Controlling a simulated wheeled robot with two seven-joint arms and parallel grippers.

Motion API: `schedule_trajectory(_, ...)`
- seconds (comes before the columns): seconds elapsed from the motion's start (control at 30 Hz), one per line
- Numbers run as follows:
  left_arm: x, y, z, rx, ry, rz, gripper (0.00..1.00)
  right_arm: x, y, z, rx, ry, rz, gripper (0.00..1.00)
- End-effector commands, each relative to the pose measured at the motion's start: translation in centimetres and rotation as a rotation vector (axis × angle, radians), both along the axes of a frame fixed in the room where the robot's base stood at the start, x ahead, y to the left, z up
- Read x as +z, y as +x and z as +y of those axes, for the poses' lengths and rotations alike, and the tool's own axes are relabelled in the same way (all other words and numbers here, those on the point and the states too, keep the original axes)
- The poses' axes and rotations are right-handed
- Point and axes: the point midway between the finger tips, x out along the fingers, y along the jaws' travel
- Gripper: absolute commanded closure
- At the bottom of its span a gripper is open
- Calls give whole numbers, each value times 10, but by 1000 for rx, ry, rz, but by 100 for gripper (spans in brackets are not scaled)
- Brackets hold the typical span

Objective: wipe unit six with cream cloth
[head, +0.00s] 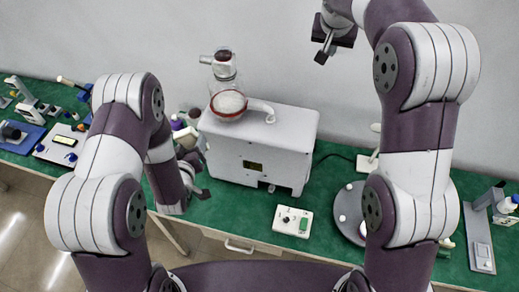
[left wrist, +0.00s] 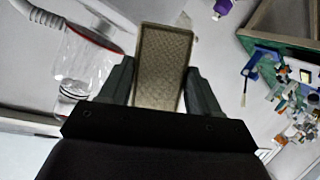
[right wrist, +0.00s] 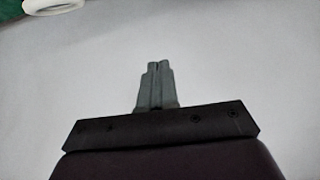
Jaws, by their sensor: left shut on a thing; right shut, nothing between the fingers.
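The white box unit (head: 262,148) with a clear canister (head: 228,102) on top stands on the green bench; I cannot read a number on it. My left gripper (head: 196,178) is just left of this unit in the head view. In the left wrist view, my left gripper (left wrist: 160,88) is shut on a flat, textured beige-brown cloth (left wrist: 162,62). The cloth is hidden in the head view. The canister (left wrist: 85,60) with its red ring shows left of it there. My right gripper (head: 324,50) is raised before the wall, shut and empty, also in the right wrist view (right wrist: 157,72).
A small white box with buttons (head: 292,221) lies in front of the unit. A grey round device (head: 349,212) stands to its right. Blue-based instruments (head: 20,134) crowd the left bench. A purple-capped bottle (head: 177,123) is behind my left gripper. A stand (head: 481,240) is at far right.

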Motion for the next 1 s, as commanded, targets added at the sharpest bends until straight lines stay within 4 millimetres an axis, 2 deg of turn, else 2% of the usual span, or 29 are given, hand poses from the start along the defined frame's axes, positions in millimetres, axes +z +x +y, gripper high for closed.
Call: schedule_trajectory(1.0, -17, 0, 0, 0, 0, 0, 66, -21, 0, 0, 0, 0, 0, 100)
